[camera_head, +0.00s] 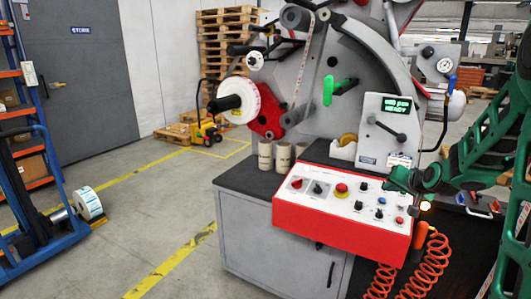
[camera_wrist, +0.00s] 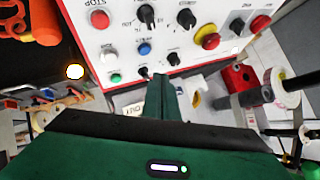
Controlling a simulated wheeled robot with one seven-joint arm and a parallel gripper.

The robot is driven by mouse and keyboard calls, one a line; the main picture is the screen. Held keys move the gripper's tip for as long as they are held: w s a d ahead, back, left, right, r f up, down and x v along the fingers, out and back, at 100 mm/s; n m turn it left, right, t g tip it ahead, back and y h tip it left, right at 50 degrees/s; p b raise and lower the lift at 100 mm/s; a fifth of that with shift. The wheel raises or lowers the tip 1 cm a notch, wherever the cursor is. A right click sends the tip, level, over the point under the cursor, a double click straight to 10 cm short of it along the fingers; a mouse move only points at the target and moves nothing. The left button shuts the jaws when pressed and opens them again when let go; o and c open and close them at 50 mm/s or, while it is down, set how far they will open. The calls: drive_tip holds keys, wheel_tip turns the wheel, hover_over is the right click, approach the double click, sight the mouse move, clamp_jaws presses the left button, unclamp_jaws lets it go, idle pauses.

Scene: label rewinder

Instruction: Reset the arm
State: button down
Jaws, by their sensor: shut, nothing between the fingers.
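My gripper (camera_head: 396,180) is at the right end of the red and white control panel (camera_head: 345,205), just above its far right corner in the head view. In the wrist view the fingers of my gripper (camera_wrist: 160,92) are together, with nothing between them, and point at the panel's knobs (camera_wrist: 150,15). My green arm (camera_head: 470,160) reaches in from the right. I cannot tell whether the fingertips touch the panel.
The grey label rewinder (camera_head: 355,65) stands behind the panel, with a lit display (camera_head: 397,104). Orange coiled hoses (camera_head: 427,265) hang below the panel. A blue trolley (camera_head: 30,200) stands far left.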

drive_tip(key=s+a+g, duration=0.2)
drive_tip(key=s+g, duration=0.1)
drive_tip(key=s, duration=1.1)
drive_tip(key=s+a+g, duration=0.3)
drive_tip(key=s+g, duration=0.1)
drive_tip(key=s, duration=1)
drive_tip(key=s+a+n+g+y, duration=0.1)
drive_tip(key=s+g, duration=0.3)
drive_tip(key=s, duration=1.1)
drive_tip(key=shift+a, duration=0.85)
drive_tip(key=shift+w+f, duration=0.1)
drive_tip(key=shift+w, duration=0.1)
drive_tip(key=shift+w+f, duration=0.2)
drive_tip(key=shift+w, duration=0.3)
